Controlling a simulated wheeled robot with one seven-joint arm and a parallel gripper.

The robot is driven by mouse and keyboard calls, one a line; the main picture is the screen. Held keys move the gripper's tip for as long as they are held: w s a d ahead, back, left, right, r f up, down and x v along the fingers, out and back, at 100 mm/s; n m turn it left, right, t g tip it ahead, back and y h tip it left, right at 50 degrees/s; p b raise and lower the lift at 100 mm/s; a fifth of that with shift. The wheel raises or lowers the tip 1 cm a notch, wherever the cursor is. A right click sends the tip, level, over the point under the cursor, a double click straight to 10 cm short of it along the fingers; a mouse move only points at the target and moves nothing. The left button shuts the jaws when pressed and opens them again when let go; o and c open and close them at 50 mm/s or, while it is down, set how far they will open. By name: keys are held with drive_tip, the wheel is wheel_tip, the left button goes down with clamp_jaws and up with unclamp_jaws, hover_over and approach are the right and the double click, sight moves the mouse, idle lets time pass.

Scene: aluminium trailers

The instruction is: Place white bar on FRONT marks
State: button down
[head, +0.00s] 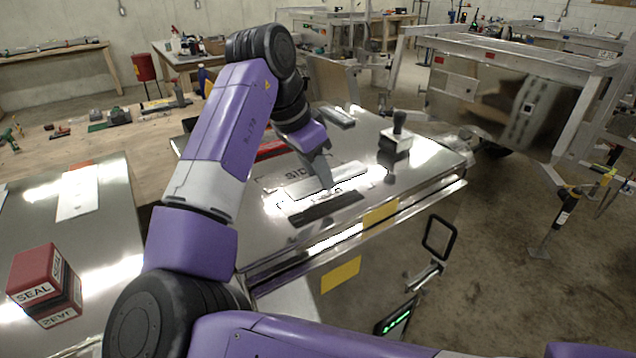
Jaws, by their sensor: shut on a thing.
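A white bar (348,187) is at the middle of the shiny metal top, lying along the top's length. My gripper (325,181) points down at the bar's middle and is shut on it. Whether the bar touches the top or hovers just above it is not clear. Lettering reading "SID…" (297,174) shows just behind the bar, partly covered by my gripper. Small dark marks show around the bar's left end. The FRONT lettering cannot be read clearly.
A black-handled stamp (396,143) stands to the right. A red SEAL block (45,285) sits on the left metal top. A dark grey object (336,117) lies behind my gripper.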

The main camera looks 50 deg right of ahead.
sight(316, 181)
drive_tip(key=shift+f, duration=1.45)
drive_tip(key=shift+f, duration=0.2)
drive_tip(key=c, duration=0.9)
unclamp_jaws()
drive_tip(key=shift+c, duration=0.2)
drive_tip(key=shift+r, duration=0.1)
drive_tip(key=b+v, duration=0.1)
drive_tip(key=v, duration=1.1)
drive_tip(key=shift+b, duration=0.3)
